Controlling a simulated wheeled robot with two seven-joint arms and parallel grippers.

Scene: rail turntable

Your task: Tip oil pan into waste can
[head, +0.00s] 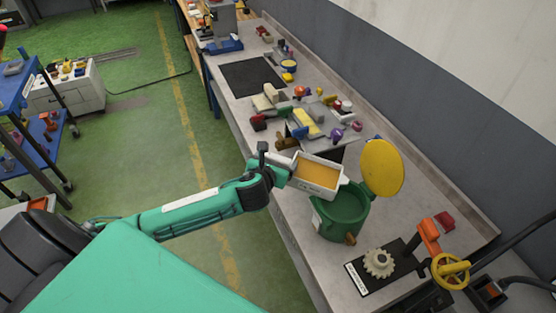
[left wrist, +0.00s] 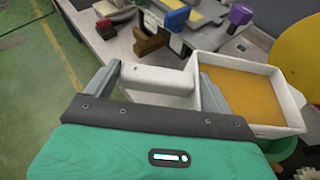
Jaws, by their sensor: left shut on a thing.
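The oil pan (head: 326,188) is a white tray with amber oil in it. My left gripper (head: 283,178) is shut on the pan's handle at its left side. In the left wrist view the white handle (left wrist: 158,80) lies between the two fingers (left wrist: 155,82), and the oil pan (left wrist: 262,128) extends to the right. The pan looks about level, with the oil still inside. The waste can (head: 343,217) is green and stands on the bench just below and right of the pan. Its round yellow lid (head: 381,167) stands open. My right gripper is not in view.
The grey bench (head: 300,238) runs from front right to back. Several small coloured parts (head: 305,115) lie behind the pan. A gear on a black plate (head: 378,263) and an orange-and-yellow wheel device (head: 449,270) stand in front of the can.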

